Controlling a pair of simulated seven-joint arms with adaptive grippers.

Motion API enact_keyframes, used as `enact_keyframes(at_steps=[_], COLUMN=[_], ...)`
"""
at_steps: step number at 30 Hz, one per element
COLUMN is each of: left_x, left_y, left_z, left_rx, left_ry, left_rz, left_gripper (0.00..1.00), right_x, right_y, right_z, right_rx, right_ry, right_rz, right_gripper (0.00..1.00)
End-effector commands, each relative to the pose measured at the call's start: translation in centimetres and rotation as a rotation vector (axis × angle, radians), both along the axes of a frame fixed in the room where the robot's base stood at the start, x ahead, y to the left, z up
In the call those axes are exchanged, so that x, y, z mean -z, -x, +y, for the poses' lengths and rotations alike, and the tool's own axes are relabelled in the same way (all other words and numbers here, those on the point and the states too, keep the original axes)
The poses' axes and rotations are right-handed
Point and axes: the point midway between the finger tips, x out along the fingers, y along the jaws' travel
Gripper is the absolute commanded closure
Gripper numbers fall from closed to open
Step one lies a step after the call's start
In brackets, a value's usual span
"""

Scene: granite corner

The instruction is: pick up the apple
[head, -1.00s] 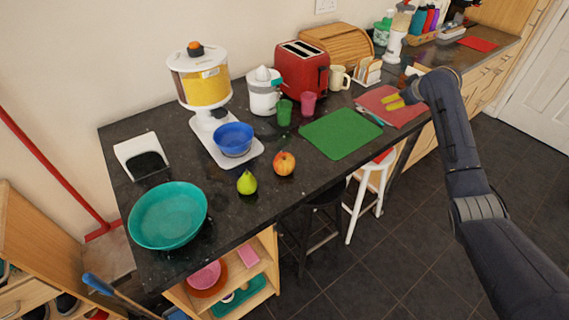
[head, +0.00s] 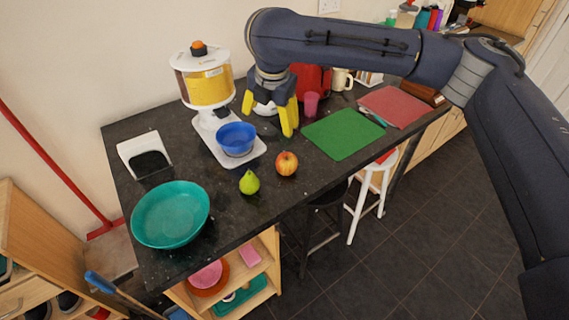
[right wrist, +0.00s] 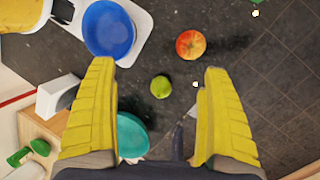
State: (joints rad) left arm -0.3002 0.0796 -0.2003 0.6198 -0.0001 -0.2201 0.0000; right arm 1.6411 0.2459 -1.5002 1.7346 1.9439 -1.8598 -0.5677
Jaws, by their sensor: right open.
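The red and yellow apple (head: 287,163) sits on the dark granite counter near its front edge, right of a green pear (head: 249,182). In the right wrist view the apple (right wrist: 190,44) is whole, up and to the right of the pear (right wrist: 161,87). My right gripper (head: 268,118) points down above the counter, behind and slightly left of the apple in the head view. My left gripper is not in view.
A blue bowl (head: 236,138) stands on the white cereal dispenser's base (head: 258,150), close left of my right gripper. A green mat (head: 343,133) lies right of the apple. A teal bowl (head: 171,214) stands at the left. The counter's front edge is near the apple.

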Motion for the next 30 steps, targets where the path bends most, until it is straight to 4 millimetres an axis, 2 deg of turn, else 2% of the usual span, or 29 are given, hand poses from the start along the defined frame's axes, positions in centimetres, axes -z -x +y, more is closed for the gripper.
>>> enact_keyframes(at_steps=[4, 10, 30], left_x=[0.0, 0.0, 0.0], left_y=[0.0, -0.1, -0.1], left_z=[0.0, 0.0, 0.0], left_rx=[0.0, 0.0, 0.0], left_ry=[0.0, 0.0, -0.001], left_rz=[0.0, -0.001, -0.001], left_gripper=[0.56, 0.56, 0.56], right_x=[1.2, 2.3, 12.1], right_y=[2.2, 3.2, 0.8], right_z=[-1.7, -2.9, -3.9], right_rx=[-0.077, -0.115, -0.116], right_ry=[0.139, 0.215, 0.216], right_rz=[0.028, 0.052, 0.056], right_gripper=[0.17, 0.17, 0.17])
